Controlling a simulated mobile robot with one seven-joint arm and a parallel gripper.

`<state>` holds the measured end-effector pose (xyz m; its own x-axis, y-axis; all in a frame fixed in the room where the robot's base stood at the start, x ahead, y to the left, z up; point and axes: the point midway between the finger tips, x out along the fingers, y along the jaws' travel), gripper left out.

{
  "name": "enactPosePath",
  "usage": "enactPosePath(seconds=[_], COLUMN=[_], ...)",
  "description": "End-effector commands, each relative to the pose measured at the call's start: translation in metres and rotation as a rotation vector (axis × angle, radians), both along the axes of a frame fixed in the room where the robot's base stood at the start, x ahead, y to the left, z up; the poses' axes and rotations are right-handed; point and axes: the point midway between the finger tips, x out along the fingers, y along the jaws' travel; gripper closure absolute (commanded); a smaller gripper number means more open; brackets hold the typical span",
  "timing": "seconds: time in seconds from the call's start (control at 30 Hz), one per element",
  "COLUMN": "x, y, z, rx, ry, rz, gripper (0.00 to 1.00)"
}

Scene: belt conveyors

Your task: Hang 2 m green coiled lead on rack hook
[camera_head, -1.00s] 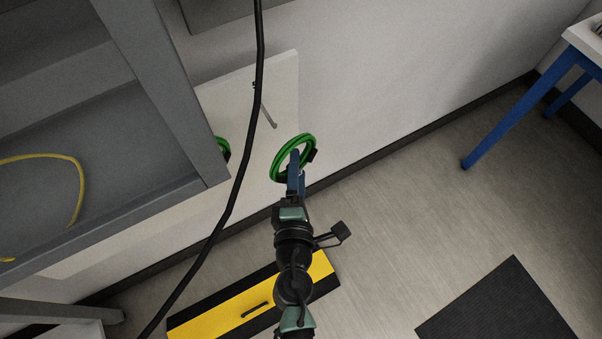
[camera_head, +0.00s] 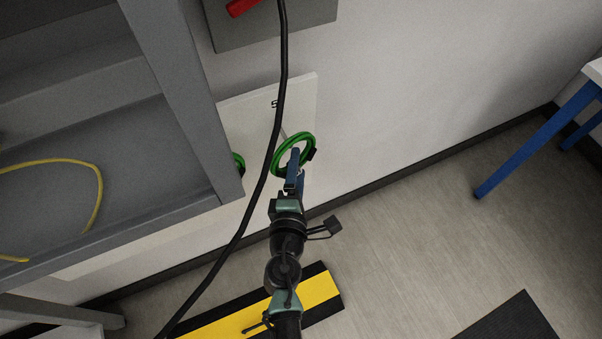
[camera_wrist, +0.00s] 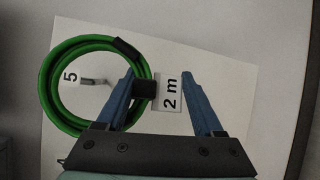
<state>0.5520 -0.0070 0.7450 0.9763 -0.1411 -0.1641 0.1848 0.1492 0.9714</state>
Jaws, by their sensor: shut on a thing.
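The green coiled lead (camera_head: 276,161) has a black tie and a "2 m" label (camera_wrist: 171,93). My gripper (camera_head: 295,154) holds it in front of the white rack board (camera_head: 300,100). In the wrist view the green coil (camera_wrist: 48,95) is left of the blue fingers of my gripper (camera_wrist: 157,75), with its black fitting (camera_wrist: 145,90) between them. A metal hook (camera_wrist: 95,82), beside a "5" mark (camera_wrist: 70,77), shows through the ring's opening. I cannot tell whether the hook passes through the ring. In the head view the hook is partly hidden by a black cable.
The black cable (camera_head: 237,225) hangs across the head view, left of my gripper. A grey shelf frame (camera_head: 185,95) with a yellow lead (camera_head: 98,185) stands at left. Another green coil (camera_head: 239,165) is partly hidden behind its post. A blue-legged table (camera_head: 535,140) is at right.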

Motion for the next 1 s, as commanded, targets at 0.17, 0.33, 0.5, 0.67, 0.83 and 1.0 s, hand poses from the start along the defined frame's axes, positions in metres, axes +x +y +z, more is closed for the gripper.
enactPosePath(seconds=[0.17, 0.33, 0.5, 0.67, 0.83, 1.0], x=[0.011, 0.020, 0.028, 0.033, 0.034, 0.035], y=[0.004, 0.008, 0.011, 0.013, 0.014, 0.014], z=[0.000, 0.000, -0.008, -0.013, -0.017, -0.018], rx=[0.000, 0.000, 0.000, -0.001, 0.000, 0.000], ry=[-0.002, -0.002, -0.002, -0.002, -0.001, -0.001], rz=[0.000, -0.001, -0.001, 0.000, -0.001, -0.001], gripper=[0.96, 0.96, 0.96, 0.96, 0.96, 0.96])
